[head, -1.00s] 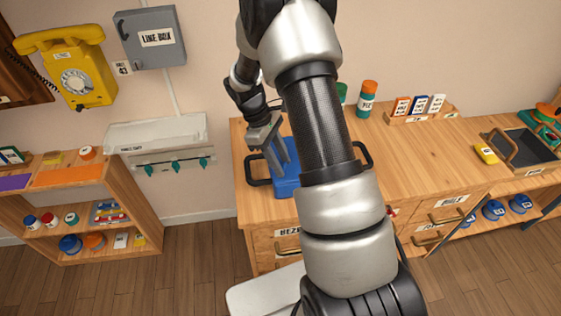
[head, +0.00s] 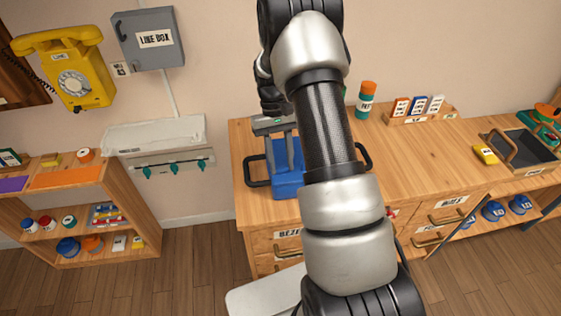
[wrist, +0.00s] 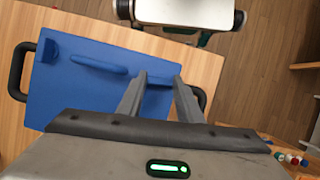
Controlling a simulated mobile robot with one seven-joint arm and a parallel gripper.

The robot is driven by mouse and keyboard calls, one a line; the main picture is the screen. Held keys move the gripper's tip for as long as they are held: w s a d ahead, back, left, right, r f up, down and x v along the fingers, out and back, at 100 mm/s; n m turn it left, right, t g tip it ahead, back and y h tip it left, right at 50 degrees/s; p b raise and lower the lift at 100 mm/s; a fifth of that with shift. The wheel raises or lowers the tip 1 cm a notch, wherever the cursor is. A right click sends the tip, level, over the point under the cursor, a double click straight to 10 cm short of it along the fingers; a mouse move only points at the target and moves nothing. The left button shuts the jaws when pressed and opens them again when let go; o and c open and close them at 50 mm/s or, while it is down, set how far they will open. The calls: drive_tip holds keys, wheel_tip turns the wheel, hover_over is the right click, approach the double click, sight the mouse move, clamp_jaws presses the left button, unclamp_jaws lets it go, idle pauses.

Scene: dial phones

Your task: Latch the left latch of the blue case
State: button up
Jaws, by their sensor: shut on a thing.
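The blue case (head: 287,190) lies on the wooden bench, partly hidden behind my arm in the head view. In the wrist view its flat blue lid (wrist: 75,92) fills the left half, with a raised blue bar (wrist: 98,64) near one edge. A blue latch block (wrist: 47,50) sits at the lid's far-left corner there. My gripper (wrist: 160,78) is at the other end of that edge, the left end in the head view. Its two fingers are shut on the left latch (wrist: 158,80), a blue piece showing between the tips. The latch's exact angle is unclear.
Black handles (head: 257,172) stand out at both sides of the case. Further right on the bench are a card rack (head: 418,118), a yellow block (head: 485,154) and a dark tray (head: 528,147).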

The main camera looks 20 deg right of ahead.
drive_tip(key=shift+d+m, duration=0.1)
drive_tip(key=shift+m, duration=0.5)
drive_tip(key=shift+y, duration=0.3)
drive_tip(key=o, duration=1.1)
drive_tip(key=v, duration=1.7)
drive_tip(key=shift+s+r, duration=0.1)
drive_tip(key=shift+r, duration=0.15)
